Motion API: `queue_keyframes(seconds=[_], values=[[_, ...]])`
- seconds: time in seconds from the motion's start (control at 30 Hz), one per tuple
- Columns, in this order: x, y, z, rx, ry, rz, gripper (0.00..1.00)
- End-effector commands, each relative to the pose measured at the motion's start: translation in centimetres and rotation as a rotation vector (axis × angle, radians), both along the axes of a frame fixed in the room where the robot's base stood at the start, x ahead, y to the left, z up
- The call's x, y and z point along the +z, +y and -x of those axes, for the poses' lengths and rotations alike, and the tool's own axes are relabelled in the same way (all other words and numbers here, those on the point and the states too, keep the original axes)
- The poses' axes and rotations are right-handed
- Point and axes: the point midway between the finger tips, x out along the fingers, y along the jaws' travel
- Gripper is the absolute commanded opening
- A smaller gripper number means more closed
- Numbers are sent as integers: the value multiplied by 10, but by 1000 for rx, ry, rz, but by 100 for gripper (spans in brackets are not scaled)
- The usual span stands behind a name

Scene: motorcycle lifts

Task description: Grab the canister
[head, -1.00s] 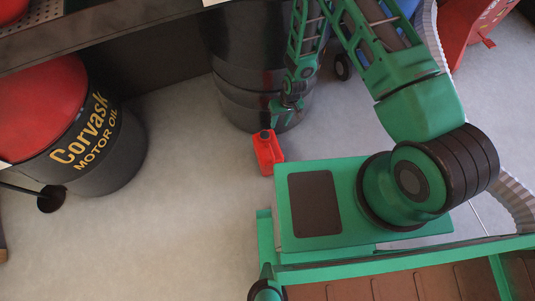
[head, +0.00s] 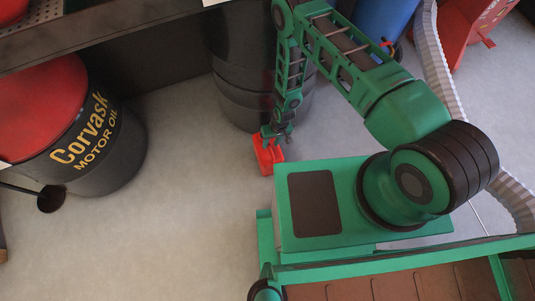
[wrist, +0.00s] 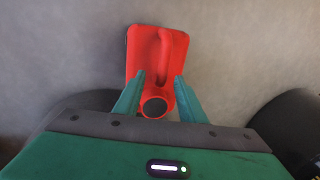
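A red canister (head: 267,156) with a black cap stands on the grey floor, just in front of my base in the head view. It also shows in the wrist view (wrist: 142,55), seen from above, with its handle and dark round cap. My gripper (wrist: 159,77) points down at it, with its two green fingers apart on either side of the handle and cap. The fingers look spread, with a gap to the handle. In the head view my gripper (head: 275,134) is right over the canister's top and partly hides it.
A black drum (head: 240,106) stands close behind the canister. A black and red motor oil drum (head: 110,150) stands at the left under a dark bench (head: 110,35). A blue barrel (head: 384,20) is at the back. The floor left of the canister is clear.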

Motion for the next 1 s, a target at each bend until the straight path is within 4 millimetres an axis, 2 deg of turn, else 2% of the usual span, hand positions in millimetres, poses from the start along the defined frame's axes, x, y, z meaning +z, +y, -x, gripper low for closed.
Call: queue_keyframes(seconds=[0.03, 0.2, 0.5, 0.53, 0.67, 0.7, 1.0], values=[[-9, 3, 3, 1, 2, 0, 37], [-26, 7, 3, 0, 1, 0, 37], [-31, 8, 3, 0, 0, 0, 37], [-31, 8, 3, 0, 0, 0, 34], [-31, 8, 3, 0, 0, 0, 3], [-31, 8, 3, 0, 0, 0, 0], [-30, 8, 3, 0, -1, -1, 0]])
